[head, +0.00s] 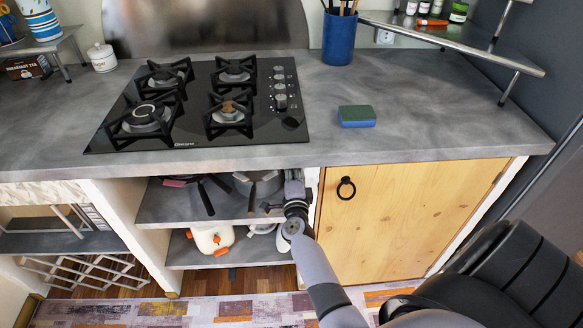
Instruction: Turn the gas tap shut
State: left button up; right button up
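No gas tap can be clearly made out; the area around my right gripper inside the open cabinet is partly hidden by my own arm. My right gripper (293,176) is at the right end of the open shelves below the counter, close to the cabinet's upright. Its fingers are too small and dark to tell open from shut, or whether they touch anything. The black gas hob (203,113) sits on the counter above, with several burners and a row of knobs (280,88) on its right. My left gripper is not in view.
The upper shelf (158,206) holds pans beside my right gripper. An orange and white appliance (211,239) stands on the lower shelf. The wooden door (408,215) with a black ring handle is right of my arm. A sponge (356,116) and blue utensil pot (339,38) stand on the counter.

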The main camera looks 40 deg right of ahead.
jog(key=o, duration=0.5)
jog(key=shift+c, duration=0.2)
